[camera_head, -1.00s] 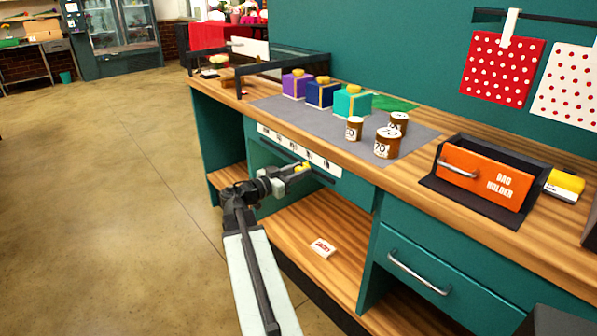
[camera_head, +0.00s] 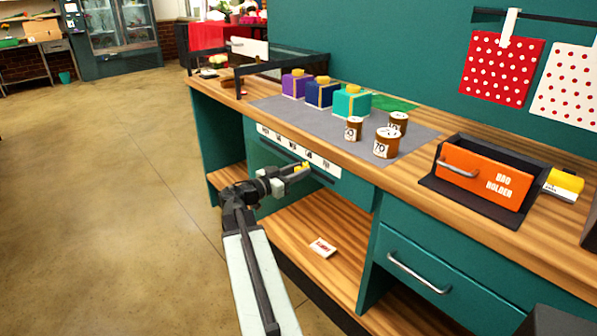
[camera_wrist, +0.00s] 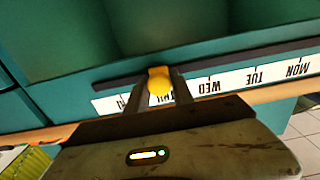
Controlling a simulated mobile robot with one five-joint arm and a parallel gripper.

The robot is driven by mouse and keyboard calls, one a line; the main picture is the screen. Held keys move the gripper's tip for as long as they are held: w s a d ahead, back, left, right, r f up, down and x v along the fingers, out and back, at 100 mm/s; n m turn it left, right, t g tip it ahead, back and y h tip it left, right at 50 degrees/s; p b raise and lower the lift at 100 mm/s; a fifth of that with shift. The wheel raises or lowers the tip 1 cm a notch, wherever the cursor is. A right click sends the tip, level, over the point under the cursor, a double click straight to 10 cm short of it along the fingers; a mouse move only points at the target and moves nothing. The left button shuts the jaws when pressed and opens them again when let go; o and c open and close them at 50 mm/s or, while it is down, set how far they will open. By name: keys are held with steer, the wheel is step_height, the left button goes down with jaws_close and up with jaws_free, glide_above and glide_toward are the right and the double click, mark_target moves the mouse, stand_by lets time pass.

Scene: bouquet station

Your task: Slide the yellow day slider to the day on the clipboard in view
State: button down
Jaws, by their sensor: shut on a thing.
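The yellow day slider (camera_head: 302,166) sits on a dark rail (camera_head: 318,176) along the teal counter front. The white day strip (camera_head: 297,150) runs along the rail. In the wrist view the strip (camera_wrist: 240,78) appears upside down, with MON, TUE and WED readable. The yellow slider (camera_wrist: 160,82) is beside the label after WED, which is partly hidden by a finger. My gripper (camera_wrist: 160,92) is shut on the slider, one finger on each side; it also shows in the head view (camera_head: 298,170). I cannot make out a day on any clipboard.
Wrapped boxes (camera_head: 320,92) and brown jars (camera_head: 388,142) stand on the grey mat (camera_head: 270,105). An orange-fronted holder (camera_head: 482,178) is at the right. A small white card (camera_head: 322,247) lies on the lower shelf (camera_head: 300,225). Open floor (camera_head: 100,200) is at the left.

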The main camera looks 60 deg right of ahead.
steer(key=shift+w, duration=0.15)
steer(key=w+d, duration=0.1)
steer(key=w, duration=0.4)
steer(key=w+d, duration=0.2)
steer(key=w, duration=0.3)
steer(key=w+d, duration=0.2)
steer(key=w, duration=0.3)
steer(key=c, duration=1.1)
jaws_free()
steer(key=v, duration=0.7)
steer(key=shift+w+a, duration=0.1)
steer(key=shift+a, duration=0.25)
